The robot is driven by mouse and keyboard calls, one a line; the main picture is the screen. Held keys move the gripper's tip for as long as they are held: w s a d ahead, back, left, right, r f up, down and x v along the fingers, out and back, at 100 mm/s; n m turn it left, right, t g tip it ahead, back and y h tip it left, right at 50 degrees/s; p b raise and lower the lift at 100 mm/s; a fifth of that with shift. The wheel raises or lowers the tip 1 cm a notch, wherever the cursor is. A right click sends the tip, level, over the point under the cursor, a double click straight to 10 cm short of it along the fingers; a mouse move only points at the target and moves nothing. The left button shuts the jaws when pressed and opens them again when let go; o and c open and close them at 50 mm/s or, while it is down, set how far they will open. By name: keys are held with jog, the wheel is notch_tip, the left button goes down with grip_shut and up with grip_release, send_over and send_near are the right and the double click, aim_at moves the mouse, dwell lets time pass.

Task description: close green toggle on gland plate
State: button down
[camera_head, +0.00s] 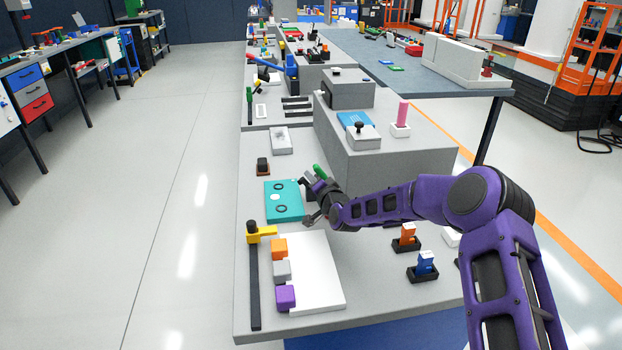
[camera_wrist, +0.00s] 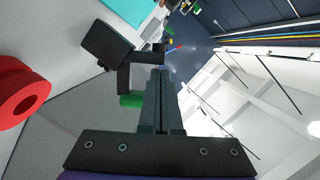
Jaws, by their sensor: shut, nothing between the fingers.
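The green toggle (camera_head: 320,171) shows as a green grip just beyond my gripper (camera_head: 314,194), at the plate's right side. In the wrist view the green grip (camera_wrist: 131,100) is close beside my fingers (camera_wrist: 158,78), on their left, near a dark bracket. My gripper is shut and empty. I cannot tell whether it touches the toggle, whose base is mostly hidden by my gripper in the head view.
A large grey block (camera_head: 385,160) stands to the right. A white panel (camera_head: 315,280) with orange, grey and purple blocks is in front, beside a black bar with a yellow clamp (camera_head: 262,233). Orange (camera_head: 406,235) and blue (camera_head: 426,264) switches stand under my arm. A red ring (camera_wrist: 20,95) is at the wrist view's left.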

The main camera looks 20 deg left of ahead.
jog(key=shift+s+a+n+b, duration=0.25)
jog(key=shift+n+b, duration=0.2)
jog(key=shift+n, duration=0.25)
dwell(0.3)
jog(key=shift+a, duration=0.1)
jog(key=shift+s+a+f+n+h+b, duration=0.15)
jog(key=shift+a+n+h+b, duration=0.15)
jog(key=shift+n, duration=0.3)
jog(key=shift+s+a+f+n+h+b, duration=0.1)
jog(key=shift+n+h+b, duration=0.1)
jog(key=shift+n+h, duration=0.3)
jog(key=shift+s+a+f+b, duration=0.15)
jog(key=shift+a+b, duration=0.15)
jog(key=shift+b, duration=0.1)
jog(key=shift+a, duration=0.1)
jog(key=shift+s, duration=0.1)
